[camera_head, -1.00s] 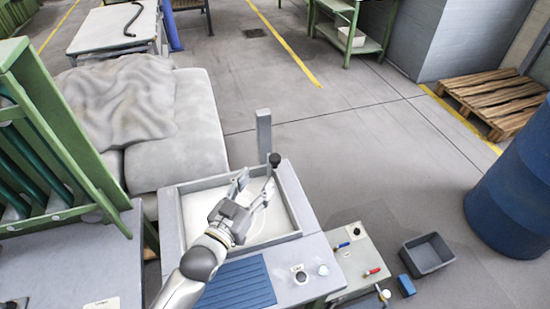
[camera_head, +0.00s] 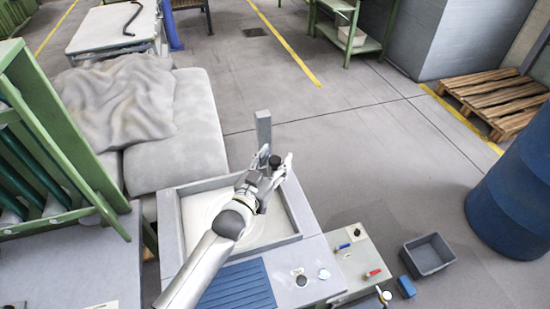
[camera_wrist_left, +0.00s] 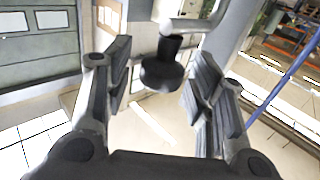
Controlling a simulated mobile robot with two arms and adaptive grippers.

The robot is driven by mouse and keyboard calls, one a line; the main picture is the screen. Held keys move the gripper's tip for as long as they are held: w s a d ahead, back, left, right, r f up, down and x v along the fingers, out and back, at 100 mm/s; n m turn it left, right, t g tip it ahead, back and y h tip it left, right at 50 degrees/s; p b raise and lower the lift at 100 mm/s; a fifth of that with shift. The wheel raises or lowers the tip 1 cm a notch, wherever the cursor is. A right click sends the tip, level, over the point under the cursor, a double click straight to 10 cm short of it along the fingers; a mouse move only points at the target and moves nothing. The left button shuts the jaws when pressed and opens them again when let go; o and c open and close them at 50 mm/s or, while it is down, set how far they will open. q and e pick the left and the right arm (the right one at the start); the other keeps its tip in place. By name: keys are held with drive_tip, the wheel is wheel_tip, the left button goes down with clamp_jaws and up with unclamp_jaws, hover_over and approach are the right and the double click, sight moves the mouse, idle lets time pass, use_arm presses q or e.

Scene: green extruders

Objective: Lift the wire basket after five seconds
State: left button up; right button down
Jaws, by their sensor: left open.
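A black knob (camera_head: 275,161) on a grey arm is at the far side of a grey-rimmed basin (camera_head: 170,222), beside an upright grey post (camera_head: 264,130). My left gripper (camera_head: 271,166) is open, with its fingers on either side of the knob. In the left wrist view the black knob (camera_wrist_left: 163,72) hangs between the open finger pads, with gaps on both sides. The basin holds pale liquid with faint rings. I cannot make out the wire basket; my arm covers part of the basin. My right gripper is not in view.
A blue ribbed mat (camera_head: 240,287) and two small round items lie in front of the basin. A control box (camera_head: 358,262) with blue and red handles stands to the right, near a grey bin (camera_head: 428,254) and a blue barrel (camera_head: 512,195).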

use_arm(q)
drive_tip(key=shift+w+d, duration=0.1)
drive_tip(key=shift+w, duration=0.15)
drive_tip(key=shift+c, duration=0.4)
clamp_jaws()
drive_tip(key=shift+r, duration=0.1)
